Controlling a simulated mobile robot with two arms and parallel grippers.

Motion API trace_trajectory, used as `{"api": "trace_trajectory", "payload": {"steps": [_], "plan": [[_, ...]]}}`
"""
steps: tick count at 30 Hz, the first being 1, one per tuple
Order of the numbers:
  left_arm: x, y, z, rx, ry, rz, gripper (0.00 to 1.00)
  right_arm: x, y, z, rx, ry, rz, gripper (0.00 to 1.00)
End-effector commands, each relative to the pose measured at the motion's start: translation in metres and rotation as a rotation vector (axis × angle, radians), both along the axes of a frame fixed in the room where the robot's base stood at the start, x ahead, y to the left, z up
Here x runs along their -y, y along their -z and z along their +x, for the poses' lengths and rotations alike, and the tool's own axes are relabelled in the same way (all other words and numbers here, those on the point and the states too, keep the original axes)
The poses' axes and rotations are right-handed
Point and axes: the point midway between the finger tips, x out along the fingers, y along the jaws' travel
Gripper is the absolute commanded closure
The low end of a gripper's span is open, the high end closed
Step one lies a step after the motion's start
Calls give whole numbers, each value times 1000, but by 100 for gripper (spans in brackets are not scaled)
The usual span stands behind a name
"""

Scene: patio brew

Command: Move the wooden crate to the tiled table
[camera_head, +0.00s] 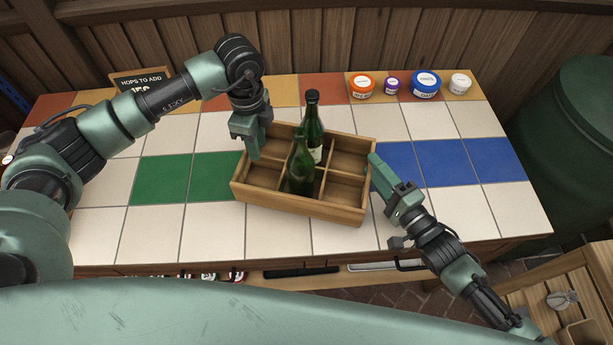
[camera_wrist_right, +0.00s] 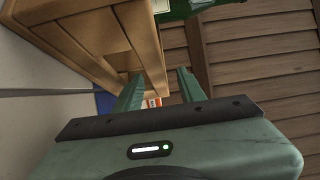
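The wooden crate (camera_head: 300,207) stands on the tiled table (camera_head: 157,230), near the middle of its front half, slightly turned. Two green bottles (camera_head: 301,168) (camera_head: 313,130) stand in its compartments; other compartments look empty. My left gripper (camera_head: 252,150) is at the crate's left end wall; its fingertips are partly hidden, so its grip is unclear. My right gripper (camera_head: 383,178) is at the crate's right end. In the right wrist view, its fingers (camera_wrist_right: 160,90) are apart near the crate's wall (camera_wrist_right: 148,45), with a visible gap.
Several lidded jars, such as an orange one (camera_head: 361,86) and a blue one (camera_head: 426,84), stand at the back right. A small sign (camera_head: 140,80) is at the back left. A wooden slatted surface (camera_head: 545,300) is at the lower right, a green barrel (camera_head: 575,140) beyond the table's right end.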

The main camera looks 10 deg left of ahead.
Motion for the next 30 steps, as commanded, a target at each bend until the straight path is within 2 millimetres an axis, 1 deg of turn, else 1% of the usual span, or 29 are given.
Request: {"api": "trace_trajectory", "payload": {"steps": [1, 6, 9, 12, 14, 17, 27, 30], "plan": [[0, -13, 1, 4, 0, -1, 73, 0, 0, 0, 0, 0, 0, 60], [0, -44, 1, 3, 0, 0, 73, 0, 0, 0, 0, 0, 0, 60], [0, -56, 0, 1, 0, 0, 73, 0, 0, 0, 0, 0, 0, 60], [0, -63, 0, 0, -1, 1, 73, 0, 0, -1, 0, 0, 0, 60], [0, -65, 0, 0, -1, 1, 73, 2, 1, -3, -1, 0, -1, 60], [0, -66, -1, 0, -1, 1, 73, 10, 2, -12, -3, 0, -1, 60], [0, -65, -1, -1, -1, 0, 73, 55, 2, -66, -4, -1, -2, 60], [0, -65, -1, -1, -1, 0, 73, 66, 2, -78, -3, -1, -3, 60]]}}
